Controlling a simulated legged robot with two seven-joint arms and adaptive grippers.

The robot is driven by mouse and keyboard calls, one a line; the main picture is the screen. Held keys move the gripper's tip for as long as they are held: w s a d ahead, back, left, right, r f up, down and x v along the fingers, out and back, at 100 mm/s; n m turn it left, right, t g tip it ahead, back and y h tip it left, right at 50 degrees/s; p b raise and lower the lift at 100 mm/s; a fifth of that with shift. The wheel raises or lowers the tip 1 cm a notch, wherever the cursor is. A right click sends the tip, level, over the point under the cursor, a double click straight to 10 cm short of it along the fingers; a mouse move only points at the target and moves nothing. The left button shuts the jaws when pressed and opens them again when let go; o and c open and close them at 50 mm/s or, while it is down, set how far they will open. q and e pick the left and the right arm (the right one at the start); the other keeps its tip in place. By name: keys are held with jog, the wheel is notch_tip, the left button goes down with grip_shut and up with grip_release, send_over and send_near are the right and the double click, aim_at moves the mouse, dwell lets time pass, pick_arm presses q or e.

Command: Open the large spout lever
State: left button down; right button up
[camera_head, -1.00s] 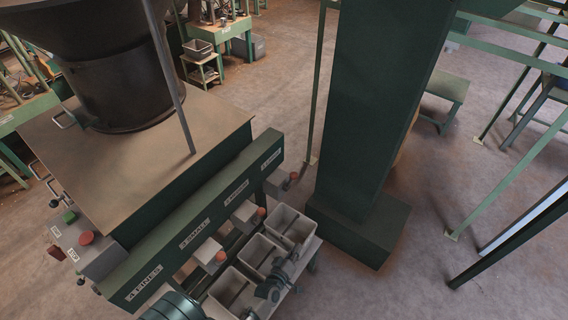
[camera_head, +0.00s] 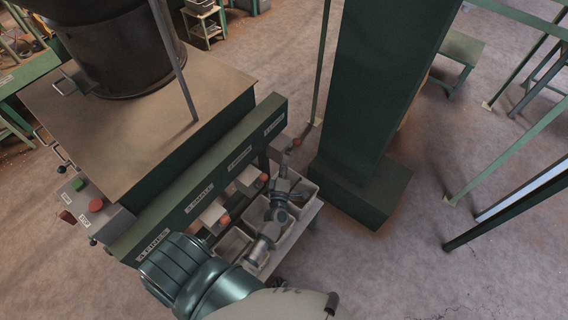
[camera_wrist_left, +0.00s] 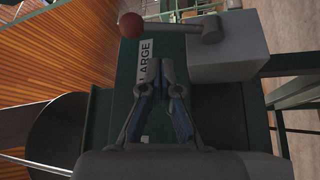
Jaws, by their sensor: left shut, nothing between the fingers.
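The large spout lever (camera_wrist_left: 178,27) is a grey bar with a red ball knob (camera_wrist_left: 131,25), mounted on a pale spout block (camera_wrist_left: 228,48) by the "LARGE" label (camera_wrist_left: 146,62). In the head view its red knob (camera_head: 297,141) shows at the far end of the green label rail. My left gripper (camera_head: 284,170) is over the bins, just short of that spout. In the left wrist view its fingers (camera_wrist_left: 172,68) are together, with nothing between them, below the lever and apart from it. My right gripper is not in view.
Other spouts with red knobs (camera_head: 224,219) line the green rail (camera_head: 200,190). Grey bins (camera_head: 232,243) stand under them, partly hidden by my arm. A thick green column (camera_head: 385,90) stands close to the right. Open floor (camera_head: 440,270) lies beyond it.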

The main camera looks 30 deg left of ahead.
pick_arm(q)
jog(key=shift+x, duration=3.1)
pick_arm(e)
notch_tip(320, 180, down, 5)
jog(key=b, duration=0.6)
pick_arm(q)
jog(key=d+f+m+t+h+b, duration=0.4)
jog(key=d+m+t+h, duration=0.1)
jog(key=m, duration=1.1)
jog(key=shift+s+d+f+t+h, duration=0.15)
jog(key=shift+d+t+h, duration=0.35)
jog(key=shift+h, duration=0.6)
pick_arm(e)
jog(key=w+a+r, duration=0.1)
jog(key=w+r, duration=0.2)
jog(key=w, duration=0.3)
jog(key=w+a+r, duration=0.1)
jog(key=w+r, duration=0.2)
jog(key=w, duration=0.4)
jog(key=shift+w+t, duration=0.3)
pick_arm(q)
jog(key=shift+d+f, duration=0.1)
